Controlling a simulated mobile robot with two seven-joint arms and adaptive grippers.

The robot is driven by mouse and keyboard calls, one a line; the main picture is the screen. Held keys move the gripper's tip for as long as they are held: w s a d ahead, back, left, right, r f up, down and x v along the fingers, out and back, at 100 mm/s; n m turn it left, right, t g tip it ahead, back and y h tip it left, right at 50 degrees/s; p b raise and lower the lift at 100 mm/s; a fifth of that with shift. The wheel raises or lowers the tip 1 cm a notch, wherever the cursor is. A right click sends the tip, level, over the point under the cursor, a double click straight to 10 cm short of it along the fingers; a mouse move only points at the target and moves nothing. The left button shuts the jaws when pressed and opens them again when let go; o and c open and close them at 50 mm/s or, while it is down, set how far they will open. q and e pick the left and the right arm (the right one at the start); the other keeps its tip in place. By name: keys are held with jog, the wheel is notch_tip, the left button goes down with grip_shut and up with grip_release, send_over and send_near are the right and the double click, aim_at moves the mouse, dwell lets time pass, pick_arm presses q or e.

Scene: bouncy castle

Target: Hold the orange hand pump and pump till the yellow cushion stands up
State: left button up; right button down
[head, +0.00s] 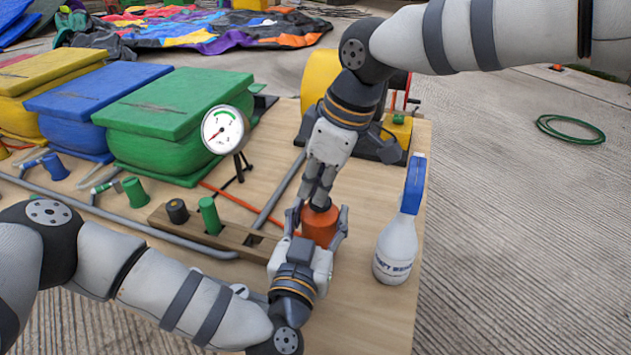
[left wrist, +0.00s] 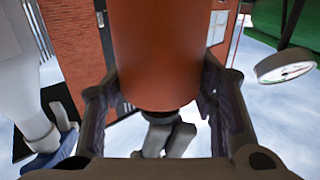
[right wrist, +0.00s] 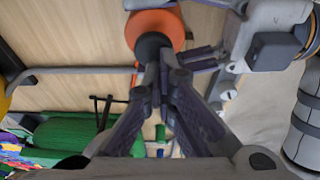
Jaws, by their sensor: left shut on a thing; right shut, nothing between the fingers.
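The orange hand pump (head: 319,227) stands on the wooden board, with a dark knob (right wrist: 152,45) on top. My left gripper (head: 318,238) is shut around its orange body, which fills the left wrist view (left wrist: 158,50). My right gripper (head: 320,203) is shut and empty, its fingertips together at the knob; in the right wrist view they appear to touch it. A yellow cushion (head: 45,72), low and box-like, lies at the far left among others. A round gauge (head: 219,129) on a tripod has its red needle pointing lower left.
Green (head: 175,105) and blue (head: 95,95) cushions lie at the left. A wooden block (head: 205,232) with green and black plugs is left of the pump. A white spray bottle (head: 397,250) stands right. A yellow blower-like thing (head: 318,72) is behind my right arm.

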jog(key=a+v, duration=0.1)
jog(key=v, duration=1.3)
jog(key=shift+w+a+r, duration=0.1)
jog(key=shift+a, duration=0.05)
dwell(0.5)
pick_arm(q)
jog(key=o, duration=1.6)
jog(key=v, duration=1.2)
